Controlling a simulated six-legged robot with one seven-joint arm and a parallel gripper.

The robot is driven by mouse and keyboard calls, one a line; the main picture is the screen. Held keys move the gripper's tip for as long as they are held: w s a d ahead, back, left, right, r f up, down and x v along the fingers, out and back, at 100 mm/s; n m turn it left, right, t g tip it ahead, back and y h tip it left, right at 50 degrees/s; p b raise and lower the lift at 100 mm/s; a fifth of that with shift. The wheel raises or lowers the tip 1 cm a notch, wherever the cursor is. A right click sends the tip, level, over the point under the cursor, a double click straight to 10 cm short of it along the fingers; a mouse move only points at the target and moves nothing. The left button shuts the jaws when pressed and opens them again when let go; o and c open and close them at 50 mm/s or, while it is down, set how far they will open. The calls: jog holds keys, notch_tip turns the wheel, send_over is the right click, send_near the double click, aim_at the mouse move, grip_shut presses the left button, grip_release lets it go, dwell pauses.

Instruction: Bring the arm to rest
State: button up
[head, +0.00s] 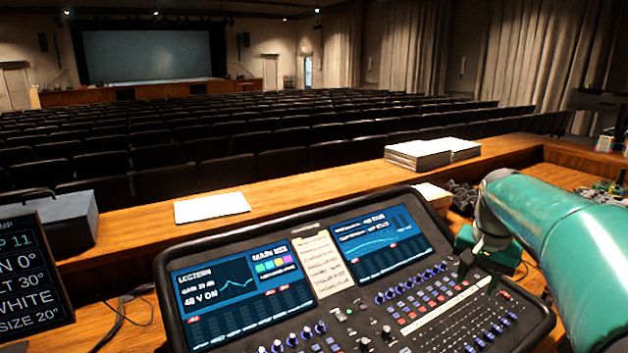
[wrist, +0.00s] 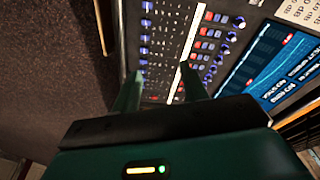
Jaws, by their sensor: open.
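My teal arm (head: 565,240) reaches in from the right edge in the head view and bends down over the right part of the mixing desk (head: 540,322). My gripper (head: 480,273) hangs above the desk's faders and buttons, pointing down. In the wrist view my gripper (wrist: 159,70) shows two dark green fingers spread apart, with nothing between them but the desk's knobs and white strip (wrist: 182,62) beyond. I cannot tell how far the fingertips are above the controls.
A lit right screen (head: 380,243) and left screen (head: 240,285) stand on the desk. Paper stacks (head: 432,152) and a white sheet (head: 211,207) lie on the wooden ledge. A grey box (head: 70,222) and a dark display (head: 30,275) are at left. Seat rows lie beyond.

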jog(key=s+a+f+n+t, duration=0.1)
jog(key=s+a+f+n, duration=0.1)
jog(key=s+a, duration=0.6)
jog(key=s+a+f+n+t, duration=0.2)
jog(key=s+a+n, duration=0.3)
jog(key=s+a, duration=0.4)
jog(key=s, duration=0.5)
jog(key=shift+s+f+n+y, duration=0.15)
jog(key=shift+s+n+y, duration=0.05)
jog(key=shift+n+y, duration=0.1)
